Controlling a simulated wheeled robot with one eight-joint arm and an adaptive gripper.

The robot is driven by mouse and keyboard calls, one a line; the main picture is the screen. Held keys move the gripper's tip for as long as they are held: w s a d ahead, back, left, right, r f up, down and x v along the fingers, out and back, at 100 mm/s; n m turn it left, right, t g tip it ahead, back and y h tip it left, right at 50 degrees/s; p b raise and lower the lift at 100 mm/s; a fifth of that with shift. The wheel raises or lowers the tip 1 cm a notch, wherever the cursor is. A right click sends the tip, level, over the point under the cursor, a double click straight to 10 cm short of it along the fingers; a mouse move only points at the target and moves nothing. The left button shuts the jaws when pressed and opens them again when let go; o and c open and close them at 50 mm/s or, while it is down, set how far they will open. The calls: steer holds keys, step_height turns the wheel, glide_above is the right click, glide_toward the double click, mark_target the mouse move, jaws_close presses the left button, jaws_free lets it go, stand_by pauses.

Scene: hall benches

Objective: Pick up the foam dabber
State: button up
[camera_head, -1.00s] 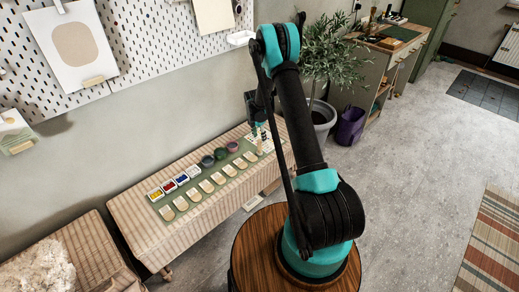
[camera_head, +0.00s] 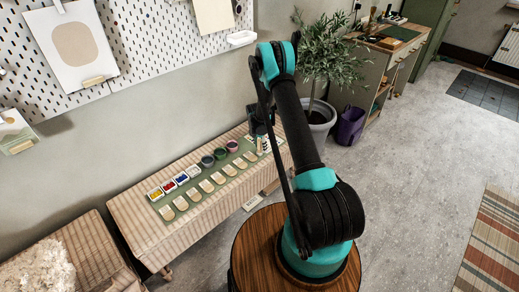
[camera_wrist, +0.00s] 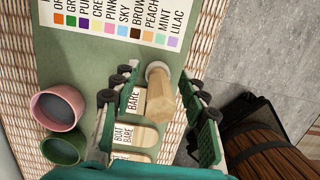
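The foam dabber (camera_wrist: 161,101) has a pale wooden handle and a pale round end. My gripper (camera_wrist: 160,84) is open, with one dark, green-padded finger on each side of the dabber. Gaps show between the fingers and the handle. In the head view my gripper (camera_head: 261,128) is low over the far right end of the bench, and the arm partly hides the dabber there.
A pink cup (camera_wrist: 57,107) and a green cup (camera_wrist: 64,148) stand left of my gripper. Wooden pieces labelled "BARE" (camera_wrist: 131,100) lie close by, with a colour-name card (camera_wrist: 120,18) beyond. The woven bench (camera_head: 130,215) stands against the wall; a potted plant (camera_head: 320,115) is behind its right end.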

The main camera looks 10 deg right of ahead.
jaws_close()
steer(key=shift+r, duration=0.1)
step_height(320, 180, up, 20)
stand_by(0.6)
steer(key=c, duration=0.6)
jaws_free()
steer(key=shift+c, duration=0.2)
jaws_close()
